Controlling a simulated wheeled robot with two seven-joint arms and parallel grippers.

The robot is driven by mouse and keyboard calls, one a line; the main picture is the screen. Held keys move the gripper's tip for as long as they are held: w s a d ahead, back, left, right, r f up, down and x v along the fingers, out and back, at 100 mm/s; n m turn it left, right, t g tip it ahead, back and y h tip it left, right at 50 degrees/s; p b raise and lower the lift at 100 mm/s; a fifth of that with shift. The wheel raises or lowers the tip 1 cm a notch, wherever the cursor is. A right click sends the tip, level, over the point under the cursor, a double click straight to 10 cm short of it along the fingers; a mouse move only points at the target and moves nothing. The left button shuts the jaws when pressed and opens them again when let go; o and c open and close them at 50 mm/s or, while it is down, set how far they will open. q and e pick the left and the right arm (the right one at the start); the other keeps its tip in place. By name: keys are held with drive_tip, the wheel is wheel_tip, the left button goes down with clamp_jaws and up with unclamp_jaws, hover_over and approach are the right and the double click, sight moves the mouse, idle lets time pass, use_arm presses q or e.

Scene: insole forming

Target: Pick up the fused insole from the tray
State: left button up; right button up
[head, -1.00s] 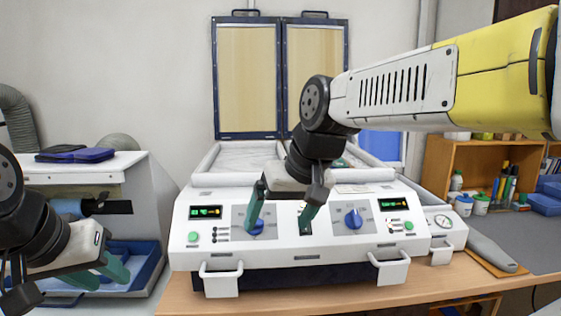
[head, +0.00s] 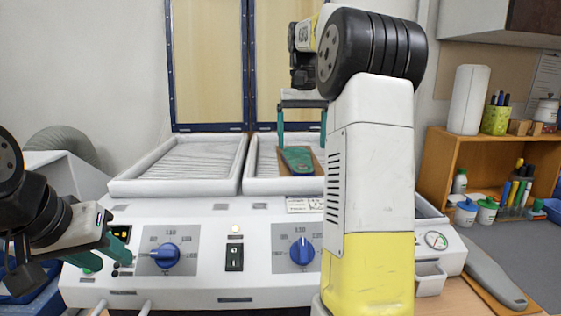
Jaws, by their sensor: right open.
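The fused insole (head: 297,160), green on top with brown along its edge, lies in the right-hand tray (head: 259,180) of the white machine. My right gripper (head: 302,122) is above and behind it, its two green fingers spread apart and pointing down, with nothing between them. The fingers appear apart from the insole. My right arm hides the right part of that tray. My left gripper (head: 106,254) is at the lower left in front of the machine's panel, its green fingers apart and empty.
The left-hand tray (head: 125,187) shows no object in it. The front panel has blue dials (head: 165,256) and a switch. Two upright framed panels (head: 208,125) stand behind the trays. A wooden shelf (head: 433,160) with bottles and pens is at the right, beside a grey-handled tool (head: 492,275).

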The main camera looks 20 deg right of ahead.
sight(301, 162)
drive_tip(key=f, duration=0.5)
drive_tip(key=shift+s+a+f, duration=0.1)
drive_tip(key=shift+s+a, duration=0.05)
drive_tip(key=shift+a, duration=0.05)
drive_tip(key=shift+c, duration=0.4)
drive_tip(key=c, duration=1.3)
